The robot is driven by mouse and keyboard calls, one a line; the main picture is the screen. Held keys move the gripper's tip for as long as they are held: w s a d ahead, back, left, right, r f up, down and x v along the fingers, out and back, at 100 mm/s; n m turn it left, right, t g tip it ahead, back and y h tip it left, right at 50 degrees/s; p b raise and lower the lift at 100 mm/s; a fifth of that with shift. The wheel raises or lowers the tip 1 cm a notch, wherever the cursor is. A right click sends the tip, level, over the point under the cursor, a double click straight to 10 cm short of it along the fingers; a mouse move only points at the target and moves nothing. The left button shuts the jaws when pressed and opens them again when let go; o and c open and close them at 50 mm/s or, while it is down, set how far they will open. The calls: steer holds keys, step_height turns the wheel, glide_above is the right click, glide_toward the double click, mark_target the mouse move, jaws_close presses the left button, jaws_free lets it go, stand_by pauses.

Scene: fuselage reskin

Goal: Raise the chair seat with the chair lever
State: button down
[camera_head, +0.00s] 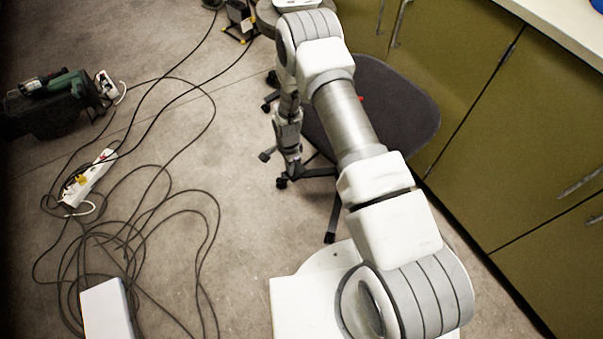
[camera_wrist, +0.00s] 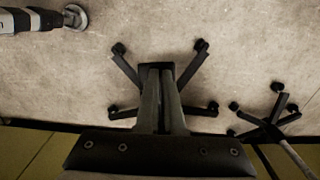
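The chair has a dark grey seat (camera_head: 405,112) in the head view, partly covered by my arm. Its dark legs and casters show below and left of the seat. My gripper (camera_head: 291,168) points down at the seat's left side, over the chair's legs. In the wrist view, my gripper's two dark fingers (camera_wrist: 159,70) lie close together with nothing visible between them. A caster base (camera_wrist: 203,62) spreads on the floor behind them, its centre hidden by the fingers. A small red spot shows at the seat beside my arm; I cannot tell whether it belongs to the lever.
Olive cabinets (camera_head: 480,130) stand close along the right. A second seat (camera_head: 265,15) is at the top, and another caster base (camera_wrist: 270,125) shows in the wrist view. Black cables (camera_head: 150,225), a white power strip (camera_head: 88,180) and a green tool (camera_head: 65,83) lie left.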

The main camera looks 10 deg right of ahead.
steer(key=shift+d+r, duration=0.1)
steer(key=shift+w+r+p, duration=0.1)
steer(key=shift+r+p, duration=1.75)
steer(key=shift+r, duration=1.2)
steer(key=d+r+n+t, duration=0.1)
steer(key=d+r+n, duration=0.15)
steer(key=r, duration=1.25)
steer(key=d+r+n+t, duration=0.1)
steer(key=r+n, duration=0.2)
steer(key=r, duration=1.3)
steer(key=s+d+r+n+t, duration=0.2)
steer(key=s+d+r+n, duration=0.15)
steer(key=s+r, duration=0.75)
steer(key=s+d+r+n+t, duration=0.2)
steer(key=s+d+r+n, duration=0.15)
steer(key=s+r, duration=0.7)
step_height(320, 180, up, 15)
steer(key=s+p, duration=0.3)
steer(key=p, duration=1.4)
steer(key=shift+a+r+n+p, duration=0.15)
steer(key=shift+a+n+p, duration=0.15)
steer(key=shift+a+n, duration=0.15)
